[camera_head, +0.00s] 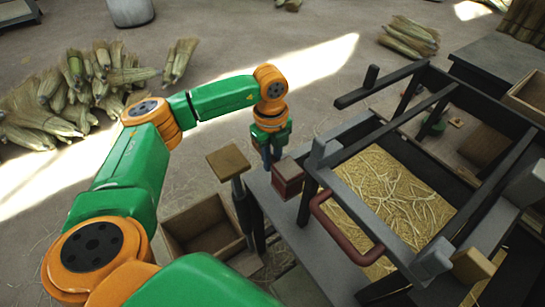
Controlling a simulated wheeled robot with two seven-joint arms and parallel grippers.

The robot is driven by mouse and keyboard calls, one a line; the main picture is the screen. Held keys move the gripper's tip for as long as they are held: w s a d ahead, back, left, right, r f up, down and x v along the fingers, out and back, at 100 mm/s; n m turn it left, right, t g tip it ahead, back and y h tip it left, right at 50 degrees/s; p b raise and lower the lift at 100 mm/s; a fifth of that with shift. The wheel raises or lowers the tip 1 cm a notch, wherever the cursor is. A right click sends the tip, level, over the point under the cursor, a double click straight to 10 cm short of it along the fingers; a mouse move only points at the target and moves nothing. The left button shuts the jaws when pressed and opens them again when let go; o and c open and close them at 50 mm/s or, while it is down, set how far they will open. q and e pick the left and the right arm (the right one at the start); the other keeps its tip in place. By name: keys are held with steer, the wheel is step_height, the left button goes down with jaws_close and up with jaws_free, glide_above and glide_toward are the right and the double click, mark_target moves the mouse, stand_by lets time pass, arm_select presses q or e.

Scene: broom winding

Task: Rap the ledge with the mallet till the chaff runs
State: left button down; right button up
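My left gripper (268,158) points down beside the near left corner of a dark-framed sieve tray (345,199). Its fingertips are small, and I cannot tell whether they are open or shut. A dark red block (288,178) sits just right of and below the fingers; it may be the mallet's head, but I cannot tell whether it is held. A tan block on a dark upright shaft (228,162) stands left of the gripper, apart from it. Pale straw and chaff (385,185) cover the tray bed. Which edge is the ledge is unclear. My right gripper is out of view.
A red loop handle (335,232) projects from the tray's near side. An open wooden box (200,228) stands below left. Corn-like bundles (75,90) lie on the floor at left, and another bundle (410,36) lies at the back. The floor between is mostly clear.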

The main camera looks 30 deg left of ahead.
mark_target(272, 189)
arm_select(q)
step_height(272, 189, down, 10)
steer(key=b, duration=0.8)
steer(key=shift+f, duration=0.15)
step_height(272, 189, up, 5)
steer(key=p, duration=0.4)
steer(key=shift+f+p, duration=0.1)
steer(key=shift+p, duration=0.2)
steer(key=shift+r+p, duration=0.3)
steer(key=shift+f+b, duration=0.2)
steer(key=shift+b, duration=0.1)
